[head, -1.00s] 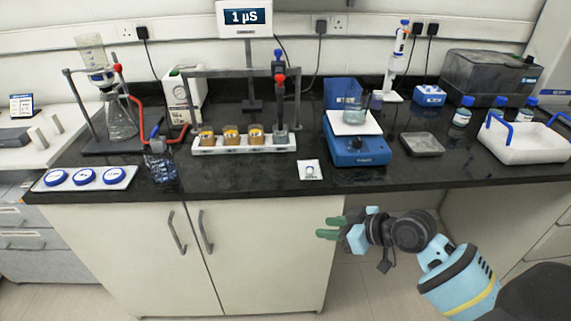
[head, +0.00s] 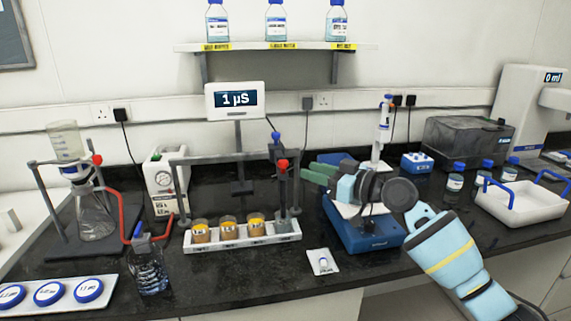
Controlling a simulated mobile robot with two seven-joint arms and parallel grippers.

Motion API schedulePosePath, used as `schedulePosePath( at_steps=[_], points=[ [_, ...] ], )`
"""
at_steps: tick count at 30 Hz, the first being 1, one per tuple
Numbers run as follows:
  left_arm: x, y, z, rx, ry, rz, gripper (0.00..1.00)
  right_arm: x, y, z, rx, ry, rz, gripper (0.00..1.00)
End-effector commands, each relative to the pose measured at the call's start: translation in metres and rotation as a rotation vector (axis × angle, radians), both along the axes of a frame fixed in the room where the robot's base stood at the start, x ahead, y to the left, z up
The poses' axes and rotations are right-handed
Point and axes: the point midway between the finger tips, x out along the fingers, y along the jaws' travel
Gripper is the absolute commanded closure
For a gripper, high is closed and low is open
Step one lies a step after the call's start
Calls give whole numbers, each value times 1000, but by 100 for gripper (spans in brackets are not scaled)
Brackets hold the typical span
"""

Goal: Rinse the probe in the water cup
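A probe with a red top (head: 283,165) and dark body stands upright at the right end of the white rack (head: 243,240), under the grey rail. Its lower end is at a clear cup (head: 286,226), which looks like the water cup; I cannot tell how deep the tip sits. Three cups of brown material (head: 228,229) stand to the left in the same rack. My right gripper (head: 312,174) has green fingers spread a little apart, pointing left toward the probe. It is empty, just right of the probe, and apart from it in the picture. My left gripper is out of view.
A display (head: 236,100) reads 1 µS behind the rack. My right arm partly hides a blue balance (head: 362,236). A small white packet (head: 322,262) lies in front.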

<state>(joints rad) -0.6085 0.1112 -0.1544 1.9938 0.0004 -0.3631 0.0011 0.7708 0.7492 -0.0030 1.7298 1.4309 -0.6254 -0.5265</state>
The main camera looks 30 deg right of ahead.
Motion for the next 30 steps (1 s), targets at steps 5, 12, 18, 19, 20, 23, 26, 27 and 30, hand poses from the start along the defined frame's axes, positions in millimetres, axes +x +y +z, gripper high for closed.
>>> schedulePosePath(
  at_steps=[5,12,18,19,20,23,26,27,30],
  points=[
    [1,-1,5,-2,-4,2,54,18,10,5,3,-5,1,68],
    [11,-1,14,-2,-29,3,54,49,27,4,2,-4,2,68],
    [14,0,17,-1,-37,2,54,64,34,2,0,-1,2,68],
    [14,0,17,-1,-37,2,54,65,34,1,0,-1,1,68],
    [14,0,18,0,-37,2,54,65,35,1,-1,0,1,68],
    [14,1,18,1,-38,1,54,67,36,1,-1,0,1,68],
    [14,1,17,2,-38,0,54,67,36,0,-1,0,1,68],
    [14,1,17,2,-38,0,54,67,36,0,-1,0,2,68],
    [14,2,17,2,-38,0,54,66,36,0,-1,0,2,74]
  ],
)
